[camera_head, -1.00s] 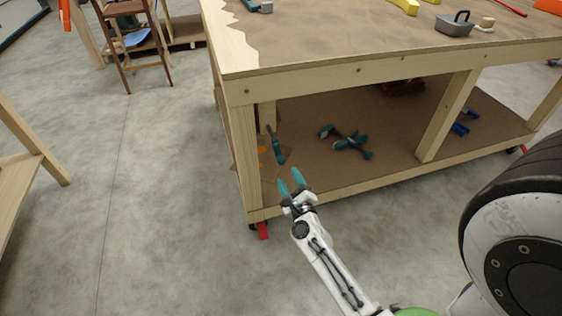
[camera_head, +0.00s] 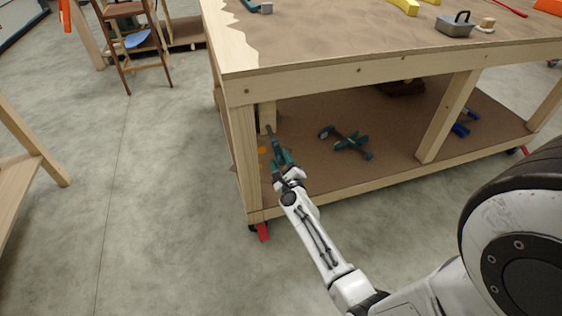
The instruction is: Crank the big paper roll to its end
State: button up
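No big paper roll or crank shows in this view. A brown covering with a ragged left edge (camera_head: 330,35), perhaps paper, lies over the top of the wooden workbench (camera_head: 350,76). My gripper (camera_head: 282,158) is at the front left of the bench's lower shelf. Its teal fingers overlap the lower end of a slim teal tool (camera_head: 275,143) that leans near the left leg. Whether the fingers touch or grip this tool cannot be told.
Teal clamps (camera_head: 348,144) lie on the lower shelf (camera_head: 390,168), with blue tools (camera_head: 461,128) farther right. A metal box with a handle (camera_head: 454,27) stands on the bench top. A high chair (camera_head: 135,45) stands back left.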

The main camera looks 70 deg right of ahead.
jog(key=c, duration=0.8)
jog(key=shift+n, duration=0.5)
jog(key=shift+s+d+r+n+p, duration=0.45)
jog(key=shift+r+n+p, duration=0.75)
jog(key=shift+n, duration=1.9)
jog(key=shift+s+d+r+n+p, duration=0.45)
jog(key=shift+r+n+p, duration=0.8)
jog(key=shift+n, duration=1.85)
jog(key=shift+s+d+r+n+p, duration=0.3)
jog(key=shift+s+r+n+p, duration=0.85)
jog(key=shift+n, duration=1.95)
jog(key=shift+w+f+p, duration=0.3)
jog(key=shift+w+p, duration=0.1)
jog(key=shift+w, duration=0.15)
